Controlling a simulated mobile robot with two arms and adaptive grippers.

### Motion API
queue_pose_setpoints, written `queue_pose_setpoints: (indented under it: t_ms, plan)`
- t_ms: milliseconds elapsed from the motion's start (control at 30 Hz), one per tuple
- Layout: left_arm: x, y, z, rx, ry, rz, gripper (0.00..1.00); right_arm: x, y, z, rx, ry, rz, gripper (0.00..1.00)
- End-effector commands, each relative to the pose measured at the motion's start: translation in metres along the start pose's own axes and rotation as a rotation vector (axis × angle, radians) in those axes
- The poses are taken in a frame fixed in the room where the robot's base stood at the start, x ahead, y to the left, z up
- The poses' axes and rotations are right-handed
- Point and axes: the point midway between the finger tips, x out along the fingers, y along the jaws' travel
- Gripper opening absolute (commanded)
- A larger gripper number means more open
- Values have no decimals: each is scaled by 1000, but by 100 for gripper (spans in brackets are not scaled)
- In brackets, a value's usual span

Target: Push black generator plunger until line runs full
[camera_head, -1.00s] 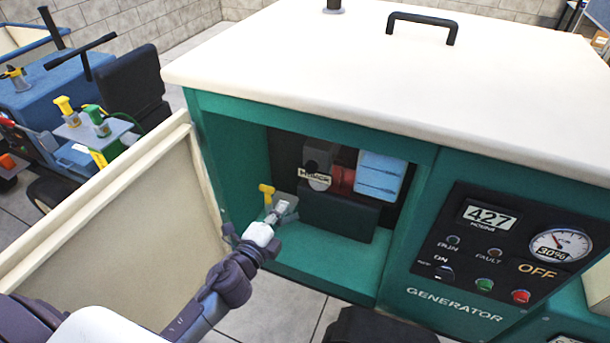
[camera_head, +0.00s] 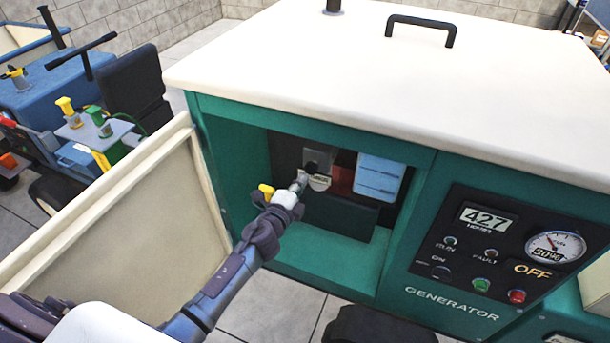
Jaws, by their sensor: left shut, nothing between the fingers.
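The teal generator (camera_head: 330,265) stands with its cream side door (camera_head: 125,225) swung open to the left. My left gripper (camera_head: 301,178) is shut with nothing in it. Its tip is inside the open bay, at a small black knob (camera_head: 313,168) on a grey block (camera_head: 322,155). The knob is partly hidden by the fingers, and I cannot tell whether they touch it. A pale label or disc (camera_head: 319,183) shows just right of the tip. A yellow handle (camera_head: 266,190) sits left of my gripper. My right gripper is not in view.
A red part (camera_head: 341,181) and a light blue box (camera_head: 380,177) sit right of the block. The control panel (camera_head: 500,243) reads 427 hours, 30% and OFF. A blue tractor-like vehicle (camera_head: 60,90) stands behind the door.

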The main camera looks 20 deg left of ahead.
Motion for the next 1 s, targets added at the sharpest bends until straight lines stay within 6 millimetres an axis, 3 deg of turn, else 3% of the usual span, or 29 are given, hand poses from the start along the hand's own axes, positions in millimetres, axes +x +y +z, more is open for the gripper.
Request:
queue_pose_setpoints:
  t_ms: [200,633,833,1000]
  plan:
    - [21,0,0,-1,0,0,0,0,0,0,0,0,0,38]
    - [25,0,0,0,0,0,0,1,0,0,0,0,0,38]
    - [45,0,1,0,0,-1,0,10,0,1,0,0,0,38]
    - [46,-2,1,1,0,-1,0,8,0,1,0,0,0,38]
